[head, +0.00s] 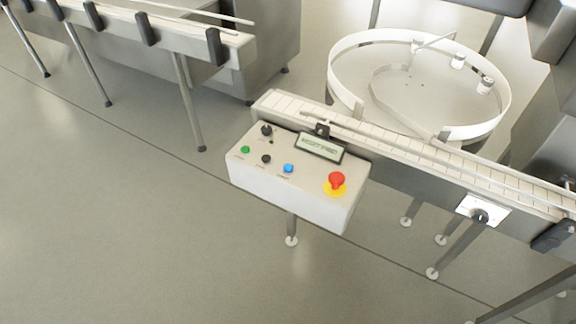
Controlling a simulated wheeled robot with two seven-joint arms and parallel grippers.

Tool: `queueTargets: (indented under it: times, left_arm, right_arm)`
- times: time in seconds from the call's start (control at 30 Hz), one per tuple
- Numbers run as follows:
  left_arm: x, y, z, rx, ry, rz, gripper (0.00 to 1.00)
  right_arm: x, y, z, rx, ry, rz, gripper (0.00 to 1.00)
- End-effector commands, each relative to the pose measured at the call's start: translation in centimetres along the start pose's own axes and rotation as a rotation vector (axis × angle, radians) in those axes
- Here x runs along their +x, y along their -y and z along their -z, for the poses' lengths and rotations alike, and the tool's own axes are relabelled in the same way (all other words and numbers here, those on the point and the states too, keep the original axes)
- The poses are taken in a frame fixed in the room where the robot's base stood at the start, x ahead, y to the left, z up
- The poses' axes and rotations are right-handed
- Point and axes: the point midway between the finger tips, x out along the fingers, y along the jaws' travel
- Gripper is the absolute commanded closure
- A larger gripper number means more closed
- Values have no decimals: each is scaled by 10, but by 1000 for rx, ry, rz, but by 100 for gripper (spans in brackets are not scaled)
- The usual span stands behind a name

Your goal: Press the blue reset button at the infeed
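The blue button (288,168) is on the sloped top of a light grey control box (290,205), near its front edge. It sits between a black button (266,158) on its left and a red emergency stop (337,180) with a yellow base on its right. A small display (319,147) with unreadable text is behind it. Nothing covers the blue button. Neither of my grippers shows in the head view.
The box is fixed to the near side of a conveyor (420,160). A round white-rimmed turntable (400,90) stands behind it. Another conveyor (160,30) is at the upper left. A green button (245,150) and a black knob (266,130) share the panel. The floor in front is clear.

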Motion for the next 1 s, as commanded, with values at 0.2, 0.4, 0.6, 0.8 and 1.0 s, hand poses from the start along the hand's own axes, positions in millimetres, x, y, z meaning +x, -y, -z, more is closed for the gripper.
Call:
queueTargets:
  times: [0.2,0.4,0.6,0.8,1.0]
  left_arm:
    - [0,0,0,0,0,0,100]
    - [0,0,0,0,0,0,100]
    - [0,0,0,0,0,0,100]
    - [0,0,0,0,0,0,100]
    - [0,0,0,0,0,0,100]
  right_arm:
    - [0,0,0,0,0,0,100]
    - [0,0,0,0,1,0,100]
    - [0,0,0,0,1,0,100]
    - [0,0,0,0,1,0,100]
    - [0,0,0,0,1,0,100]
